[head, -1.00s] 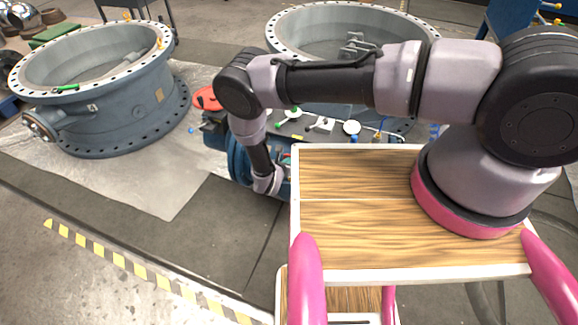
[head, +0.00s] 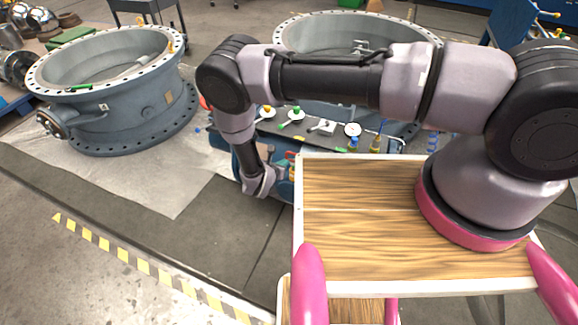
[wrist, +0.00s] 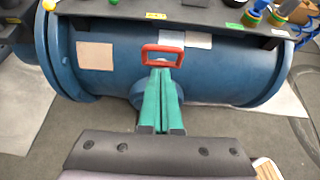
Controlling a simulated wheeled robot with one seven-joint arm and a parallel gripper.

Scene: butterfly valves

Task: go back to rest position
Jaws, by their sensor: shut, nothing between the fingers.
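In the wrist view my gripper (wrist: 160,72) shows two long green fingers pressed together, with nothing between them. They point toward a blue cylindrical body (wrist: 112,52) lying across the view. A red-orange loop handle (wrist: 163,49) shows just beyond the fingertips; I cannot tell whether they touch it. In the head view my arm reaches left from its base, bends at the elbow and drops beside the workbench top. My gripper's fingers are largely hidden there behind my wrist and the wooden deck.
A dark bench top (head: 335,133) with gauges and small valves lies behind my arm. A large grey flanged valve ring (head: 120,110) stands at the left, and another (head: 300,30) stands behind the arm. Open floor (head: 215,225) lies at the lower left.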

